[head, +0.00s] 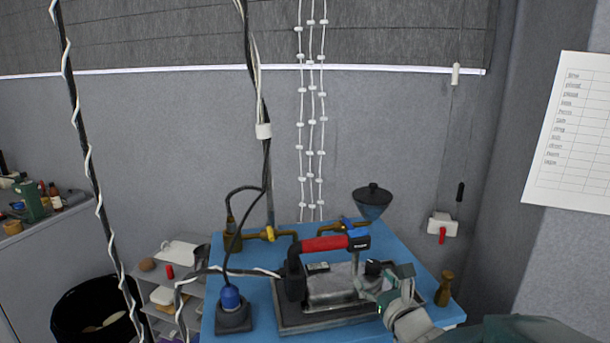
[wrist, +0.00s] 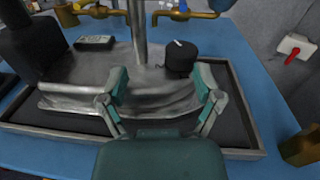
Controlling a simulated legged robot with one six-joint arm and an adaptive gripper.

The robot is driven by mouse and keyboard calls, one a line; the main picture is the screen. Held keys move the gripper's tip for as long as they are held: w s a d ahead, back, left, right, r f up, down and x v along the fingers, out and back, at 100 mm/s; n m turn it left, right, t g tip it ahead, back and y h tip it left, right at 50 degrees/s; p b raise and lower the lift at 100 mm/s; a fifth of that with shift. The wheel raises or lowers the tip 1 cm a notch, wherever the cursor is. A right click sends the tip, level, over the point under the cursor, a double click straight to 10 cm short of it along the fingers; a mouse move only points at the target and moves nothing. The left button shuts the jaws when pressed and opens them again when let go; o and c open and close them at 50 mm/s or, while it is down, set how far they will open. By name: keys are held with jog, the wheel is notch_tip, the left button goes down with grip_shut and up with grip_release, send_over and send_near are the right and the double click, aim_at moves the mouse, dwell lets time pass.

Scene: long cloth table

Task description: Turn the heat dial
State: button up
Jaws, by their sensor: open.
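The heat dial looks to be the black round knob (wrist: 180,57) with a white mark on its top, on the right part of the grey metal iron (wrist: 70,85). In the head view the knob (head: 373,267) sits just beyond my gripper (head: 378,290). The iron (head: 335,287) has a red and black handle (head: 325,243) and stands on a dark tray (head: 290,322). In the wrist view my gripper (wrist: 162,100) is open and empty. Its fingers are spread, with the knob ahead, slightly right of centre. Contact with the knob cannot be made out.
Brass pipes with valves (head: 268,234) and a dark funnel (head: 372,200) stand at the back of the blue table (head: 395,240). A blue-capped device (head: 231,305) stands left, with hanging cables. A small brass object (head: 444,289) is right of the tray. A red switch (head: 442,234) is on the wall.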

jog(key=shift+s+a+r+n+y, duration=0.2)
jog(key=shift+a+n+y, duration=0.1)
jog(key=shift+a+n, duration=0.05)
jog(key=shift+s+a+r+n+y, duration=0.15)
jog(key=shift+a+n+y, duration=0.15)
jog(key=shift+a+n, duration=0.05)
jog(key=s+a+n+g+y, duration=0.2)
jog(key=s+a+n+g, duration=0.3)
jog(key=s+n, duration=0.35)
jog(key=s+a+n+g+y, duration=0.2)
jog(key=s+a+n+g, duration=0.4)
jog(key=n, duration=0.4)
jog(key=s+d+f+n+h, duration=0.1)
jog(key=s+d+n+h, duration=0.9)
jog(key=s+d+n, duration=0.1)
jog(key=d+n, duration=0.1)
jog(key=d, duration=0.1)
jog(key=shift+s+d+f+g, duration=0.25)
jog(key=shift+d+g, duration=0.05)
jog(key=shift+d, duration=0.1)
